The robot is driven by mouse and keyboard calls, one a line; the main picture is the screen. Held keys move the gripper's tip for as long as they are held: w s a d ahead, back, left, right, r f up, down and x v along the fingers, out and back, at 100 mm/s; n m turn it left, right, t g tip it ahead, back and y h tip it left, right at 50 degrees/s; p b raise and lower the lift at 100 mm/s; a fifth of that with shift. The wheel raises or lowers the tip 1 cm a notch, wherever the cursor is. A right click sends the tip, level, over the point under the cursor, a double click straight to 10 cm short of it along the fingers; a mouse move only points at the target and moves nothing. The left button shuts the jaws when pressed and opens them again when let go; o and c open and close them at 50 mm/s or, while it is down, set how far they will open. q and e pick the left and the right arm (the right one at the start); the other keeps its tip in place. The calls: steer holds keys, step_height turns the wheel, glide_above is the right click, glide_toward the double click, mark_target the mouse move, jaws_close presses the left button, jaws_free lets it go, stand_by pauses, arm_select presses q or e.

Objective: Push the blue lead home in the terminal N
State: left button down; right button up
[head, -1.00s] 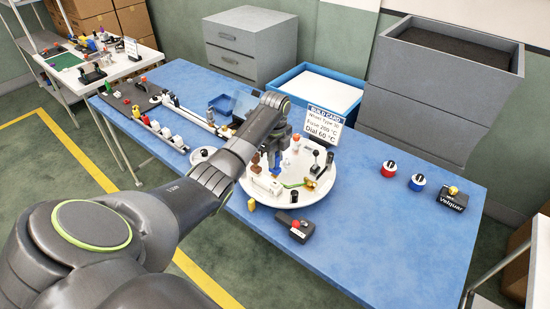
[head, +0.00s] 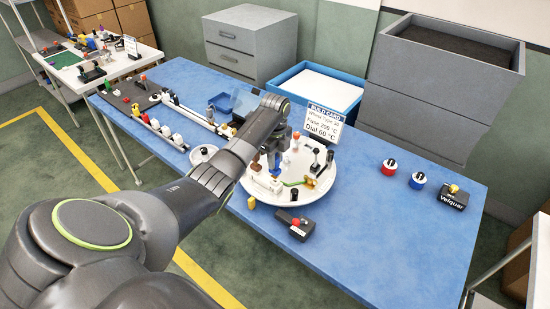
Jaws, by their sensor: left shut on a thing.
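My left gripper (head: 274,166) is shut on a small blue piece (head: 275,172), which looks like the blue lead's end. It holds it pointing down over the near left part of the round white plate (head: 318,196). A low white block (head: 265,183), likely the terminal, sits just below the blue piece. The letter N is too small to read, and I cannot tell how deep the blue piece sits. My left forearm and wrist hide part of the plate. My right gripper is not in view.
The plate also carries a green-yellow lead (head: 297,184) and a black-knobbed lever (head: 316,160). A build card (head: 324,123) stands behind. A dark box with a red button (head: 295,224) lies in front. The blue table's right part is mostly clear.

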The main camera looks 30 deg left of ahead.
arm_select(q)
steer(key=shift+p, duration=0.6)
stand_by(0.7)
steer(key=shift+f+b, duration=0.6)
steer(key=shift+f, duration=0.55)
stand_by(0.5)
steer(key=c, duration=1.2)
jaws_free()
steer(key=shift+o, duration=0.2)
steer(key=shift+r, duration=0.15)
steer(key=shift+r+p, duration=2.95)
steer(key=shift+p, duration=0.05)
